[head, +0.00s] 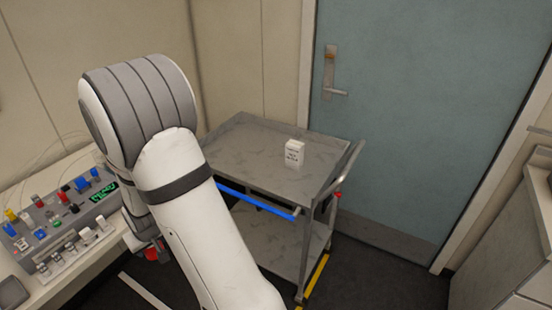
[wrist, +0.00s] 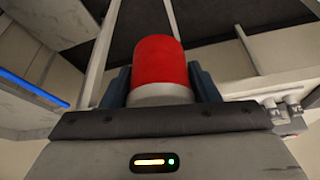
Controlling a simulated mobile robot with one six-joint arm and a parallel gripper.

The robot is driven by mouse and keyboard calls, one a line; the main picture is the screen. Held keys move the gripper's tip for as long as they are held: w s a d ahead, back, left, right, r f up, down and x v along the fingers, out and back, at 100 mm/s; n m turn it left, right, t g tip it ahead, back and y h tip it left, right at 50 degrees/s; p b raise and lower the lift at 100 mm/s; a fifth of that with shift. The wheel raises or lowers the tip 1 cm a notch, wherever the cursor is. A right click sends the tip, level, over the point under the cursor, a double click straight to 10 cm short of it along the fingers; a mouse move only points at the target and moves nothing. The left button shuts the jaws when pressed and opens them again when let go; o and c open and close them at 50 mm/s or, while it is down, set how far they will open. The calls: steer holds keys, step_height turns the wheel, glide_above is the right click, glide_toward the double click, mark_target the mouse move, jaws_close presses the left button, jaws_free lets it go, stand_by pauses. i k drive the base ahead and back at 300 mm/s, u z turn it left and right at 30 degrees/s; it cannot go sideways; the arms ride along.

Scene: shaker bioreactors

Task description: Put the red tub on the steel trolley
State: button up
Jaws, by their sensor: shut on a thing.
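The red tub (wrist: 160,65) is a red cylinder with a pale band at one end. It sits between the two fingers of my gripper (wrist: 160,88) in the wrist view, and the gripper is shut on it. In the head view a small part of the red tub (head: 152,254) shows below my arm, left of the trolley; the arm hides most of the gripper. The steel trolley (head: 240,150) stands in front of the door, with a grey top shelf, a lower shelf and a blue bar along its near side.
A white box (head: 295,153) with dark print stands on the trolley's top, toward the right. A bench (head: 75,290) with a control panel (head: 60,215) of coloured knobs is at left. A blue-grey door (head: 430,100) is behind. The trolley's top is otherwise mostly clear.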

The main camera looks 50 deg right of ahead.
mark_target(261, 156)
steer(key=u, duration=0.7)
steer(key=i, duration=0.1)
steer(key=z, duration=2.6)
steer(key=k, duration=0.9)
steer(key=z, duration=0.2)
steer(key=i, duration=0.9)
steer(key=u, duration=0.1)
